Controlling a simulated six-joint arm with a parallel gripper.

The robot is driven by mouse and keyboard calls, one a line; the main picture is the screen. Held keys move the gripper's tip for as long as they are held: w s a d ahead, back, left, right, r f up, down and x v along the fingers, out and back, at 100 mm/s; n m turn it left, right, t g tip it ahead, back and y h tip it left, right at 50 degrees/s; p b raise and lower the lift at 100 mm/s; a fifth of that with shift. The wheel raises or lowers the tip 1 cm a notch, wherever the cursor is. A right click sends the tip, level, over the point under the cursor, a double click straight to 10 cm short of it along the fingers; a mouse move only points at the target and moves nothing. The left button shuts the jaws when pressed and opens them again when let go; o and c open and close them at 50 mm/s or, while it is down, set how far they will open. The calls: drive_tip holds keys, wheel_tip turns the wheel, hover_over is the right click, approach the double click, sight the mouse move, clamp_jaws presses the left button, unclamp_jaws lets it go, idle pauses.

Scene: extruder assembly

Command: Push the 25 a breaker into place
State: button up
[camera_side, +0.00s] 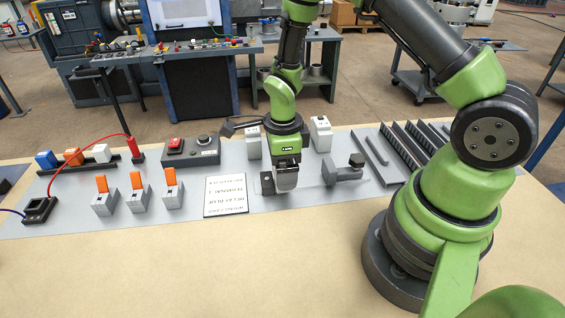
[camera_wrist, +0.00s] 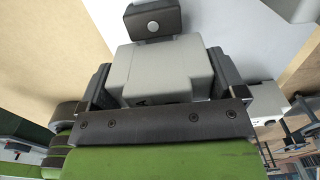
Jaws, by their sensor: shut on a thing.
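My gripper (camera_side: 285,176) points down over the grey panel, right of the printed card. In the wrist view its two dark fingers (camera_wrist: 160,78) are shut on the sides of a light grey breaker (camera_wrist: 155,62). The breaker also shows low between the fingers in the side view (camera_side: 286,182). A black block with a round pale spot (camera_wrist: 152,22) is just beyond the breaker; in the side view it stands at the gripper's left (camera_side: 267,184). No rating is legible on the breaker, and its underside is hidden, so I cannot tell how it is seated.
Two pale breaker-like units (camera_side: 253,141) (camera_side: 320,134) stand behind the gripper. A grey clamp-like fixture (camera_side: 346,171) is close on the right. The printed card (camera_side: 226,195) and several grey blocks with orange levers (camera_side: 171,188) lie left. Slotted strips (camera_side: 405,143) lie right. The front table is clear.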

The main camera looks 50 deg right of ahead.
drive_tip(key=shift+f, duration=1)
drive_tip(key=o, duration=0.7)
wheel_tip(320, 180, up, 10)
drive_tip(key=shift+f, duration=0.1)
drive_tip(key=shift+r, duration=0.4)
drive_tip(key=s+a+r+n+t, duration=0.2)
drive_tip(key=s+r+n+t, duration=0.25)
drive_tip(key=r+n, duration=0.75)
drive_tip(key=s+a+r+n+t, duration=0.1)
drive_tip(key=s+r+n, duration=0.1)
drive_tip(key=s+n, duration=0.1)
drive_tip(key=s+r+n+y, duration=0.1)
drive_tip(key=s+r+n, duration=0.1)
drive_tip(key=s+n, duration=0.1)
drive_tip(key=s+a+r+n+t+y, duration=0.1)
drive_tip(key=s+r+n, duration=0.1)
drive_tip(key=n, duration=0.3)
drive_tip(key=shift+s+a+r+t, duration=0.15)
drive_tip(key=shift+s+r+t, duration=0.05)
drive_tip(key=shift+s, duration=0.25)
drive_tip(key=shift+s+a+r+t, duration=0.15)
drive_tip(key=shift+s+r, duration=0.05)
drive_tip(key=shift+s, duration=0.25)
